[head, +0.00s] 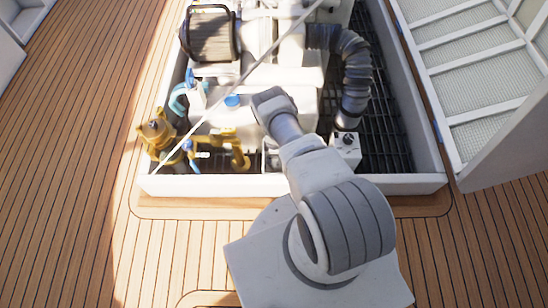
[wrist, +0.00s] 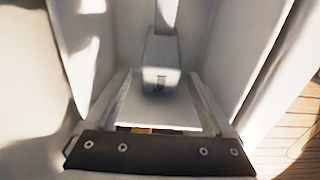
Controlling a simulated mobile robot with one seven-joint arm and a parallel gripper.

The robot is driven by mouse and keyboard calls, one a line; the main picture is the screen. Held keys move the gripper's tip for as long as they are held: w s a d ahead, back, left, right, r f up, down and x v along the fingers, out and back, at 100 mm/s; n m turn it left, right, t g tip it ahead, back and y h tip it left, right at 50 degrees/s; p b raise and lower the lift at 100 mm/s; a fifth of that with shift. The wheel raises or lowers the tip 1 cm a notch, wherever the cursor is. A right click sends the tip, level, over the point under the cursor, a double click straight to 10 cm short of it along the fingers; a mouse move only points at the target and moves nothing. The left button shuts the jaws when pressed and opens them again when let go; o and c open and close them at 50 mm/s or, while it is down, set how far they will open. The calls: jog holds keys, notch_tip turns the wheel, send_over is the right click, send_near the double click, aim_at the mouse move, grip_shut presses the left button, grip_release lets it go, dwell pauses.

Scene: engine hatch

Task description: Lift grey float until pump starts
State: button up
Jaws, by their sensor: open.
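In the wrist view a light grey block (wrist: 161,80) with a small dark mark sits between pale walls, and I cannot tell for sure whether it is the grey float. My gripper (wrist: 160,98) shows there as two pale, spread fingers beyond a dark bolted bar; it is open, and I see nothing gripped. The block appears beyond or between the fingers; contact cannot be judged. In the head view my arm reaches over the hatch's front edge to the engine, and its own links hide the gripper. No float can be made out there.
The engine hatch has a white rim (head: 400,186). Inside are a yellow-brown fitting (head: 157,133), a ribbed grey hose (head: 356,75) and a small white box with a dark knob (head: 346,146). The raised hatch lid (head: 510,130) stands at right. Wooden deck (head: 70,190) is clear at left.

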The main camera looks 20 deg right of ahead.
jog(key=shift+c, duration=0.3)
grip_shut()
jog(key=shift+r, duration=0.1)
jog(key=shift+s+d+r+t+y+p, duration=0.15)
jog(key=shift+d+r+t+y+p, duration=0.15)
jog(key=shift+r+y+p, duration=0.3)
jog(key=shift+s+d+r+t+y+p, duration=0.2)
jog(key=shift+d+r+y+p, duration=0.15)
jog(key=shift+r+y+p, duration=0.25)
jog(key=shift+s+d+r+t+y+b, duration=0.2)
jog(key=shift+d+r+t+y+b, duration=0.15)
jog(key=shift+d+r+y+b, duration=0.35)
jog(key=shift+s+d+r+t+y+b, duration=0.2)
jog(key=shift+d+r+t+y, duration=0.2)
jog(key=shift+y, duration=0.5)
jog(key=shift+s+d+r+t+y+b, duration=0.3)
jog(key=shift+d+r+y, duration=0.25)
jog(key=shift+r+y, duration=0.15)
